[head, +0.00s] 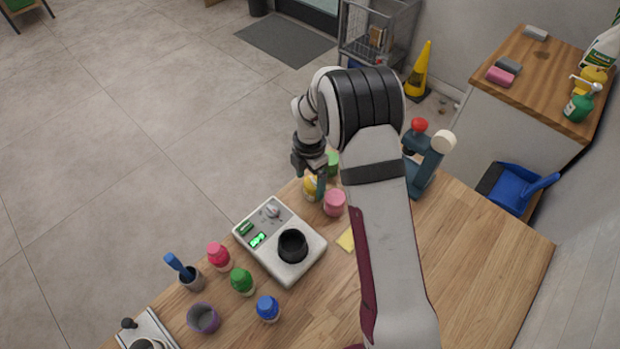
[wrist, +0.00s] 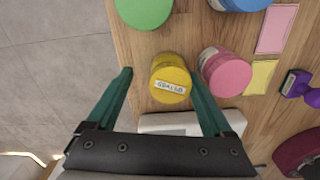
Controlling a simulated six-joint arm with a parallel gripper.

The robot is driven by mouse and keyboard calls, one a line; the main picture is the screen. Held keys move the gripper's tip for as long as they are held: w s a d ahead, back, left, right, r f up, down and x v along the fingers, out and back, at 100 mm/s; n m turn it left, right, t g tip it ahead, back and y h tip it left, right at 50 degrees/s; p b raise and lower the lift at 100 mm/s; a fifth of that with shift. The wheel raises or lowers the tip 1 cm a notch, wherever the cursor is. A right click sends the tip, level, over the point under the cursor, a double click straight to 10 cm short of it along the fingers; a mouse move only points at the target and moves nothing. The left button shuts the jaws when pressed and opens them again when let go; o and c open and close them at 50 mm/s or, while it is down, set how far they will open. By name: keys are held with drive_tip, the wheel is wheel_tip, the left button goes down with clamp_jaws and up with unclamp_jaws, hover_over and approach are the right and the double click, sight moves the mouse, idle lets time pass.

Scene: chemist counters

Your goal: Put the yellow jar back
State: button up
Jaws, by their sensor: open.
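The yellow jar (wrist: 171,82) stands on the wooden counter, with a pale label with dark lettering on its top. In the head view the yellow jar (head: 311,188) is partly covered by my gripper (head: 309,180). In the wrist view my gripper (wrist: 160,88) is open, with one green finger on each side of the yellow jar. The right finger lies between the yellow jar and the pink jar (wrist: 225,72). I cannot tell whether the fingers touch the yellow jar.
A green jar (wrist: 144,8) and a blue lid (wrist: 240,3) are close by. Red (head: 219,256), green (head: 242,281) and blue (head: 268,308) bottles stand at the left. Bare counter (head: 490,255) lies at the right.

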sight(310, 179)
drive_tip(key=shift+r, duration=0.1)
wheel_tip(310, 179, up, 12)
drive_tip(key=s+d+r+m, duration=0.3)
drive_tip(key=s+r+m, duration=0.5)
drive_tip(key=s+m, duration=0.3)
drive_tip(key=s+d+m+y, duration=0.1)
drive_tip(key=s+d+m, duration=0.1)
drive_tip(key=s+m, duration=1.7)
drive_tip(key=shift+s+f+m+y, duration=0.3)
drive_tip(key=shift+s+y, duration=0.1)
drive_tip(key=shift+s, duration=0.3)
